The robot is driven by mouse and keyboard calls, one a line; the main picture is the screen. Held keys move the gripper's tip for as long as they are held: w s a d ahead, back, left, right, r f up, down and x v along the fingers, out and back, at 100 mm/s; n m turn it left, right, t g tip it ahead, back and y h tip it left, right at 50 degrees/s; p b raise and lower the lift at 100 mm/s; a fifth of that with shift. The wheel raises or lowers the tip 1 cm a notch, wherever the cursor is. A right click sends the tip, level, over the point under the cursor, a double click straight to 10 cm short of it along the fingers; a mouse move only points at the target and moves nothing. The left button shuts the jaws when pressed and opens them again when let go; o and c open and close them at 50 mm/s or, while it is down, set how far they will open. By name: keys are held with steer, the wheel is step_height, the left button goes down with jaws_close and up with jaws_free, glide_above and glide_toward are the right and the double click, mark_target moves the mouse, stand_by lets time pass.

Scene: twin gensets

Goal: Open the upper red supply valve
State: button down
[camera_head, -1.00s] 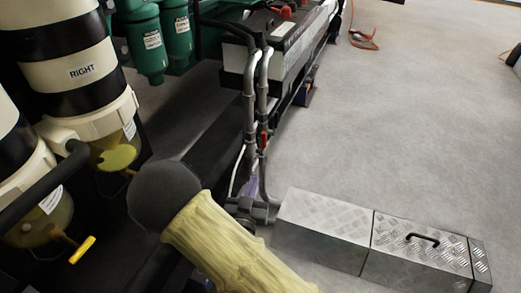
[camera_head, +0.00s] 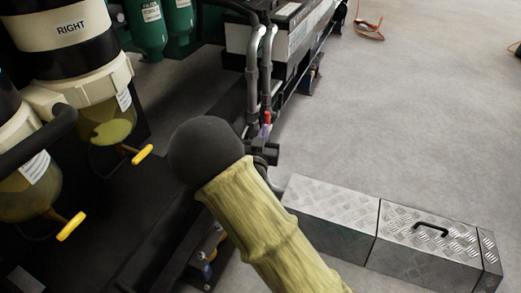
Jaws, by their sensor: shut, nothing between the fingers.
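A small red lever (camera_head: 267,118) is on the grey vertical pipes at the centre of the head view. It lies roughly along the pipe, but it is too small to tell its exact position. Just below it, a dark valve-like fitting (camera_head: 265,152) is partly hidden by my arm. My arm, in a yellow-green sleeve with a dark round joint, crosses the lower middle of the picture. The joint appears just left of the pipes; I cannot tell its distance from them. My gripper is not visible.
A metal tread-plate box (camera_head: 415,248) lies on the floor at lower right. A battery box (camera_head: 270,40) stands behind the pipes.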

steer(key=shift+w+d+r, duration=0.1)
steer(key=shift+w, duration=0.55)
steer(key=shift+w+r+p, duration=0.2)
steer(key=shift+r+p, duration=0.05)
steer(key=shift+p, duration=0.25)
steer(key=shift+w+d+g+p, duration=0.1)
steer(key=shift+w+g+p, duration=0.25)
steer(key=shift+p, duration=0.25)
steer(key=shift+r, duration=0.1)
